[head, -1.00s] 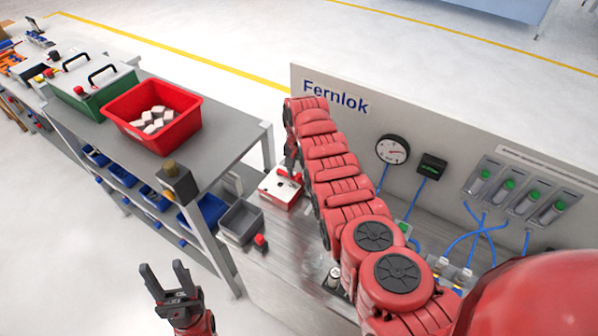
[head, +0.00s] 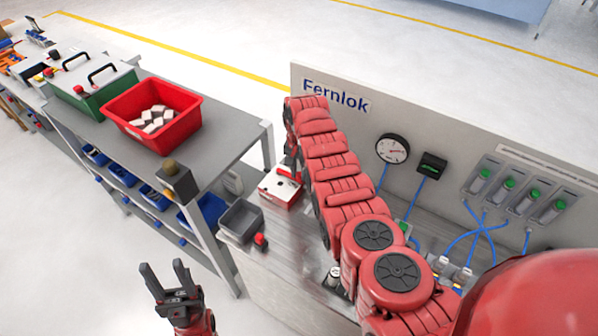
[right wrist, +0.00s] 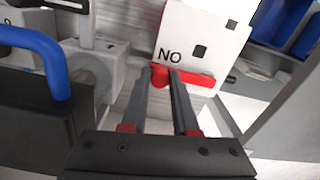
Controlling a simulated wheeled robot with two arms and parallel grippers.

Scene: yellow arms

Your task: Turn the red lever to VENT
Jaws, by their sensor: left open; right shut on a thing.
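The red lever (head: 287,173) sits on a white box with a red base (head: 279,190) at the left end of the bench. In the right wrist view my right gripper (right wrist: 165,75) is shut on the red lever (right wrist: 200,79), with its hub end between the fingertips and its bar pointing right. The white plate (right wrist: 205,32) behind it shows the letters "NO" and dark square marks; I cannot read VENT. In the head view my right arm partly hides the lever and gripper. My left gripper (head: 165,276) is open and empty over the floor.
A grey bin (head: 241,221) and a red knob (head: 261,240) stand near the box. A Fernlok panel (head: 335,100) with a gauge (head: 392,149) and blue hoses rises behind. A side table holds a red crate (head: 190,128).

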